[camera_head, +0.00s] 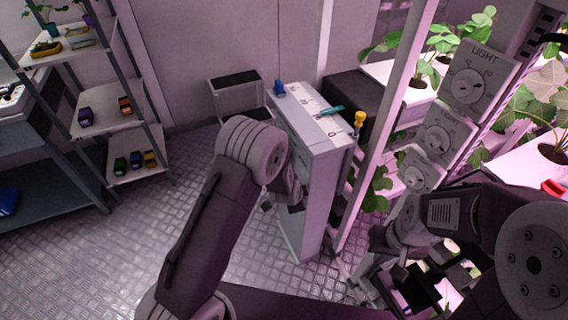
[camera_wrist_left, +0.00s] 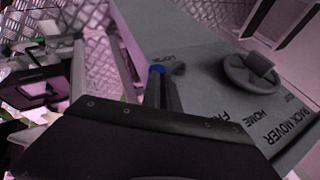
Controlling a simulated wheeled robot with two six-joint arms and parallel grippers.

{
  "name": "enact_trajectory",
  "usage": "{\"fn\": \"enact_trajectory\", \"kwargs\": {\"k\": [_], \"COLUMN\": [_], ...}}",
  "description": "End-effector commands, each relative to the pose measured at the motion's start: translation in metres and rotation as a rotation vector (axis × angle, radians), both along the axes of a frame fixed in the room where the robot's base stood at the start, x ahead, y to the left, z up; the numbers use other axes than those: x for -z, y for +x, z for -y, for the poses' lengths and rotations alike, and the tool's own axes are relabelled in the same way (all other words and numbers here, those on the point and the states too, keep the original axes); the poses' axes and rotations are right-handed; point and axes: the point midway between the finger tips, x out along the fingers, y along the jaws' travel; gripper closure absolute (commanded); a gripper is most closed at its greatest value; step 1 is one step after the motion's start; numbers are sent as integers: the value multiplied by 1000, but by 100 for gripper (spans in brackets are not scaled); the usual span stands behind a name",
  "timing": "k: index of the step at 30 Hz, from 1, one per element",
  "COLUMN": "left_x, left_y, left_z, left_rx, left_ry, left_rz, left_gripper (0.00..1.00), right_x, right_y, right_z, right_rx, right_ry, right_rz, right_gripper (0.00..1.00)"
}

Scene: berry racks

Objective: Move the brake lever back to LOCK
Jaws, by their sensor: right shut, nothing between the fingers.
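A pale cabinet (camera_head: 300,130) stands in the middle of the head view. My left gripper (camera_head: 290,193) is at the cabinet's near side, mostly hidden by my arm. My right gripper (camera_head: 422,288) is shut and empty, low at right.
On the cabinet top are a blue piece (camera_head: 280,88) and a teal handle (camera_head: 332,110); a yellow knob (camera_head: 359,118) stands beside it. A post with light dials (camera_head: 468,86) and plant racks are at right. A shelf (camera_head: 105,125) stands at left. Floor between is clear.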

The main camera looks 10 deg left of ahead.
Motion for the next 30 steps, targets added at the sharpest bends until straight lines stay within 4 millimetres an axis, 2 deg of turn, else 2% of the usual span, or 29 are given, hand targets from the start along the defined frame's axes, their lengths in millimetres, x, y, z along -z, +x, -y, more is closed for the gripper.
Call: {"fn": "enact_trajectory", "kwargs": {"k": [13, 30], "left_x": [18, 22], "left_y": [-11, -13], "left_z": [8, 9], "left_rx": [2, 2], "left_ry": [0, 1], "left_rz": [3, 1], "left_gripper": [100, 100], "right_x": [-2, -2], "right_y": [0, 0], "right_z": [0, 0], "right_rx": [0, 0], "right_ry": [0, 0], "right_rz": [0, 0], "right_gripper": [100, 100]}}
